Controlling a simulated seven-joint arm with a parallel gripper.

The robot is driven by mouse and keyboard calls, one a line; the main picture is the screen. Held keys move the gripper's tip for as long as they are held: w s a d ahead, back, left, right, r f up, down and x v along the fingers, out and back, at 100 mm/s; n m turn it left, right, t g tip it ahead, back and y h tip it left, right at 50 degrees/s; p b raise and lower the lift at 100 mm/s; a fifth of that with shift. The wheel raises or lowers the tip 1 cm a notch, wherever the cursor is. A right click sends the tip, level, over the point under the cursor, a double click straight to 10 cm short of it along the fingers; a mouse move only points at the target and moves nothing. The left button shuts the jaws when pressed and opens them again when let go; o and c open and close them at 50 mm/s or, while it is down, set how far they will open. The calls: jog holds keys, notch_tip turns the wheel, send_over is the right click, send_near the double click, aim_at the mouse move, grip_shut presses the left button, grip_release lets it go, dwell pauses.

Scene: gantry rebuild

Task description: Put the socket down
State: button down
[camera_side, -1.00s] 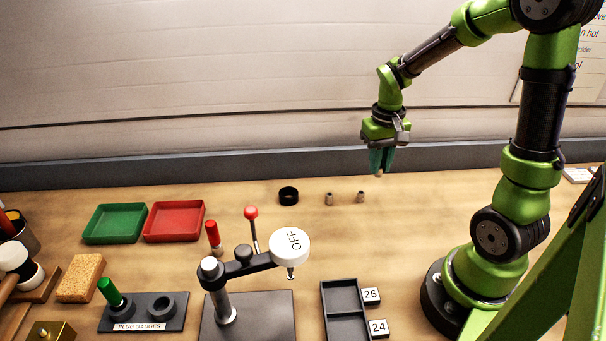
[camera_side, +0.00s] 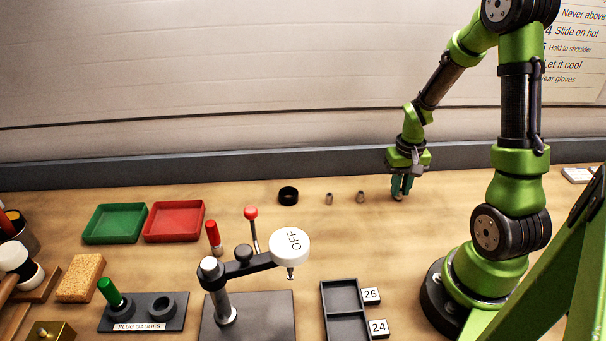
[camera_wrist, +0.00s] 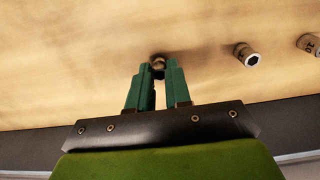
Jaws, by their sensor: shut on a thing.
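My gripper (camera_side: 401,190) is low over the back of the table, right of two small sockets. Its teal fingers are shut on a socket (camera_wrist: 158,68), which shows as a small dark metal piece between the fingertips in the wrist view. In the side view the held socket (camera_side: 398,197) is mostly hidden by the fingers. Whether its bottom touches the wood I cannot tell. The two other sockets stand on the table, the nearer one (camera_side: 360,197) and the farther one (camera_side: 329,199). They also show in the wrist view, one (camera_wrist: 247,55) and another (camera_wrist: 309,44) at the right edge.
A black ring (camera_side: 288,196) lies left of the sockets. Red (camera_side: 174,238) and green (camera_side: 114,240) trays are at the left.

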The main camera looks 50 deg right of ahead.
jog(key=c, duration=1.1)
grip_release()
jog(key=shift+f, duration=0.1)
jog(key=shift+o, duration=0.2)
notch_tip(320, 180, up, 12)
jog(key=a+r+n+t+y, duration=0.1)
jog(key=a+r, duration=0.4)
jog(key=a, duration=0.6)
jog(key=a+r+n+t+y, duration=0.1)
jog(key=a+r+n+t, duration=0.3)
jog(key=a, duration=0.7)
notch_tip(320, 180, up, 2)
jog(key=shift+s+r+t, duration=0.1)
jog(key=shift+s+t, duration=0.35)
jog(key=shift+t, duration=0.65)
